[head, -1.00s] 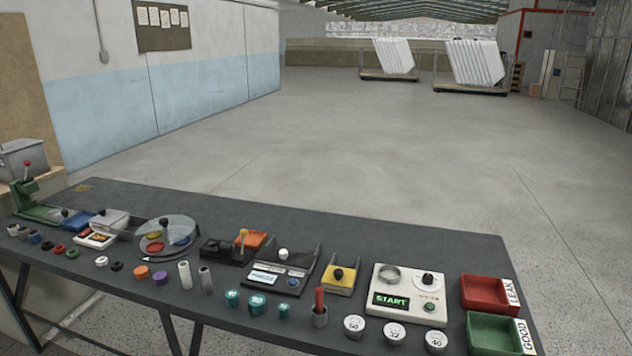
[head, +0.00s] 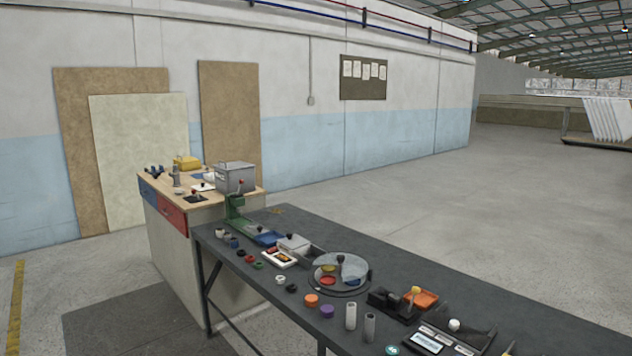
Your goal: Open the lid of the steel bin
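The steel bin (head: 236,181) is a grey metal box with a lid on top, and the lid looks closed. It stands on the wooden top of a cabinet, at its right end, behind the left end of the dark table. Neither of my grippers shows in the head view.
The cabinet (head: 180,226) has a blue and a red drawer and carries several small items. The long dark table (head: 440,280) holds many small parts, a round dial tray (head: 340,272) and fixtures. Open floor (head: 80,285) lies left of the cabinet.

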